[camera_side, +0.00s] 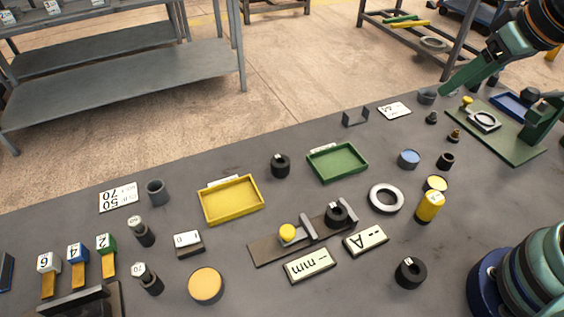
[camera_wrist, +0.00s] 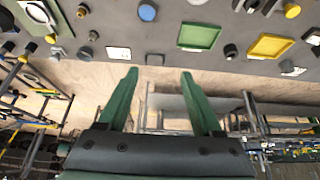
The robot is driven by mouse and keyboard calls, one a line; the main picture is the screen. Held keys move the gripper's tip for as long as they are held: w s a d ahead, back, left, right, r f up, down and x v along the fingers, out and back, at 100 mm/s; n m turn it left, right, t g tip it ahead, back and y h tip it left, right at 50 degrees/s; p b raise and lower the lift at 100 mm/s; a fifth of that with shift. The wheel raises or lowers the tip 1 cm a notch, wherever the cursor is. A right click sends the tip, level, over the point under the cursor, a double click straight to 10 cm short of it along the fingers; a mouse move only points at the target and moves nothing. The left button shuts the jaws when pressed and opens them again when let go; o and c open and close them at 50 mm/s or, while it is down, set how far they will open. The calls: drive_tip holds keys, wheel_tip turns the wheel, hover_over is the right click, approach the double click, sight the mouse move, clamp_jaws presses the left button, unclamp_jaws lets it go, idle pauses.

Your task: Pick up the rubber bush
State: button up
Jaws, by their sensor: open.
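Several thick black ring-shaped pieces that look like rubber bushes lie on the grey bench. One black bush (camera_side: 280,171) stands between the yellow and green trays, and it also shows in the wrist view (camera_wrist: 231,51). Another black ring (camera_side: 335,219) sits on the brown slotted fixture. A third black ring (camera_side: 411,279) lies alone at the front. I cannot tell which one the task names. My gripper (camera_side: 446,89) is at the far right bench edge, well away from all three. In the wrist view its green fingers (camera_wrist: 160,72) are spread apart with nothing between them.
A green tray (camera_side: 364,170) and a yellow tray (camera_side: 257,206) lie mid-bench. A grey cup (camera_side: 427,98), a white card (camera_side: 394,110) and a grey bracket (camera_side: 355,118) stand along the far edge. A green fixture plate (camera_side: 510,146) is at right. Bare bench surrounds the front ring.

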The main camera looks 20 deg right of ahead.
drive_tip(key=w+a+f+n+g, duration=0.25)
drive_tip(key=a+f+n, duration=0.25)
drive_tip(key=a+n, duration=0.5)
drive_tip(key=n+g, duration=0.3)
drive_tip(key=n, duration=0.5)
hover_over(336, 215)
wheel_tip(336, 215, down, 8)
drive_tip(key=f, duration=0.4)
drive_tip(key=shift+s+d+f, duration=0.1)
drive_tip(key=shift+s+f, duration=0.1)
drive_tip(key=shift+f, duration=0.2)
drive_tip(key=shift+w+f, duration=0.2)
drive_tip(key=shift+f, duration=2.9)
clamp_jaws()
drive_tip(key=shift+r, duration=0.2)
